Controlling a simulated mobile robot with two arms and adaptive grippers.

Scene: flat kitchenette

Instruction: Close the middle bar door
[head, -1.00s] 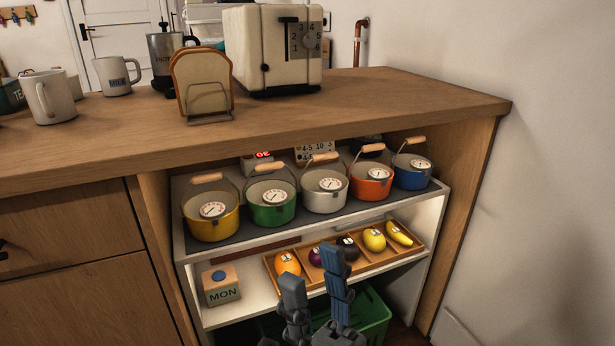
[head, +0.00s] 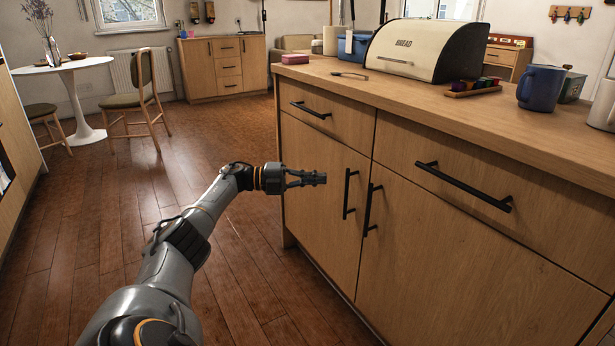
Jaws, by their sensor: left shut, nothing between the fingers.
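The wooden bar front shows a left door (head: 318,215) and a wider door to its right (head: 460,265). Both look flush with the front, and I cannot tell which one counts as the middle bar door. Black upright handles, one on the left door (head: 348,193) and one on the right door (head: 371,210), stand close together at the seam. My left gripper (head: 318,179) is shut and empty, in front of the left door and left of its handle. I cannot tell whether it touches the door. My right gripper is not in view.
Two drawers with black bar handles (head: 463,186) sit above the doors. The countertop (head: 420,92) holds a bread box (head: 425,50) and a blue mug (head: 540,88). The wooden floor (head: 110,215) left of the bar is clear; a chair (head: 140,92) and round table (head: 75,63) stand farther back.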

